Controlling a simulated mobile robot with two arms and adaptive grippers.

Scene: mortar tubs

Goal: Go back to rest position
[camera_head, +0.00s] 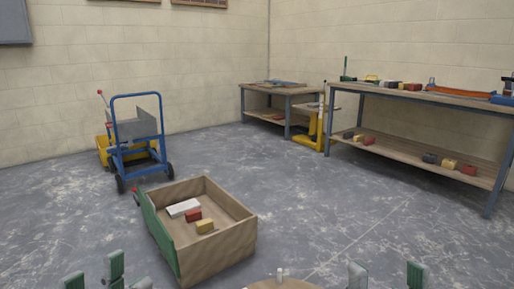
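My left gripper (97,274) shows at the bottom left edge, with its grey-green fingertips apart and nothing seen between them. My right gripper (387,277) shows at the bottom right edge, with its two fingertips well apart and nothing seen between them. The lower parts of both grippers are cut off by the frame. Both are in front of a wooden box (222,253) on the floor, the left one to its lower left and the right one to its lower right. No contact with anything is visible.
The box has a green side and holds a white block, a red block and a yellow block. A round wooden top (300,285) shows at the bottom edge. A blue cart (137,152) stands left, workbenches (420,97) right. Grey floor (340,200) between is clear.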

